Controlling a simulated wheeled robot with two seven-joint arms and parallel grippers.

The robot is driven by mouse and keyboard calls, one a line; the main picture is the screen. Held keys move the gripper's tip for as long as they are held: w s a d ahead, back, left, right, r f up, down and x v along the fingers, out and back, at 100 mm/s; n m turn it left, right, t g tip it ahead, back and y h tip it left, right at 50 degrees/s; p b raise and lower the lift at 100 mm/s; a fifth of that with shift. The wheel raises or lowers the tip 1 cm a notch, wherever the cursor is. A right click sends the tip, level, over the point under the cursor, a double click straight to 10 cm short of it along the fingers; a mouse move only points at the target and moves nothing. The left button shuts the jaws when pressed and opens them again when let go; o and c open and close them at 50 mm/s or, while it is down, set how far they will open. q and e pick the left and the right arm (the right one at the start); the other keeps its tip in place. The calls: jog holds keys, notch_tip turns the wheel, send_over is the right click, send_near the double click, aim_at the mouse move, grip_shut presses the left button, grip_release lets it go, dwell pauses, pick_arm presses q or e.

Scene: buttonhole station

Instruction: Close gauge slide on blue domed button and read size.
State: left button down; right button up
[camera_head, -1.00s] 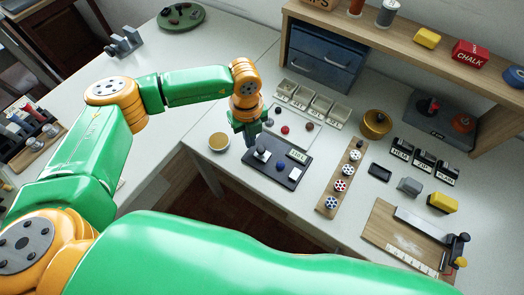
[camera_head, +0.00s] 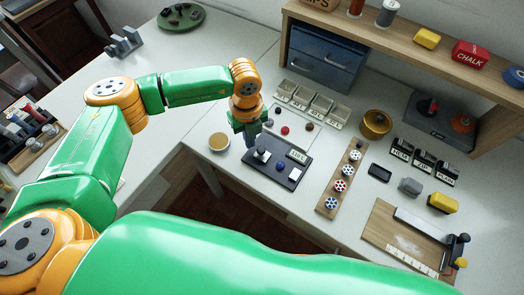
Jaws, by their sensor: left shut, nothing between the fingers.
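The gauge is a dark plate (camera_head: 268,177) on the white table, with a pale upright slide piece (camera_head: 262,154) at its left part and a small light label at its upper right. The blue domed button (camera_head: 280,167) sits on the plate, right of the slide piece, with a visible gap between them. My left gripper (camera_head: 251,143) points down at the plate's upper left edge, just behind the slide piece. Its fingers are shut and empty; whether they touch the slide piece cannot be told. The reading on the label is too small to read. My right gripper is out of view.
A small round dish (camera_head: 219,142) stands left of the gauge. A wooden strip (camera_head: 328,203) with several patterned buttons lies to the right. Sorting trays (camera_head: 320,104) and a mat with a few buttons lie behind. A brass bowl (camera_head: 376,123) stands farther right.

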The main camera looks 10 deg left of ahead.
aim_at(266, 156)
pick_arm(q)
jog(key=shift+f, duration=0.2)
dwell(0.4)
jog(key=shift+f+b, duration=1.05)
jog(key=shift+b, duration=0.05)
jog(key=shift+r, duration=0.1)
jog(key=shift+s+d, duration=0.3)
jog(key=shift+d, duration=0.55)
jog(key=shift+s+d, duration=0.35)
jog(key=shift+d, duration=0.5)
jog(key=shift+s+d, duration=0.3)
jog(key=shift+d, duration=0.55)
jog(key=shift+w+a, duration=0.1)
jog(key=shift+a, duration=0.15)
dwell(0.4)
notch_tip(266, 156, up, 7)
jog(key=p, duration=0.5)
jog(key=shift+r, duration=0.1)
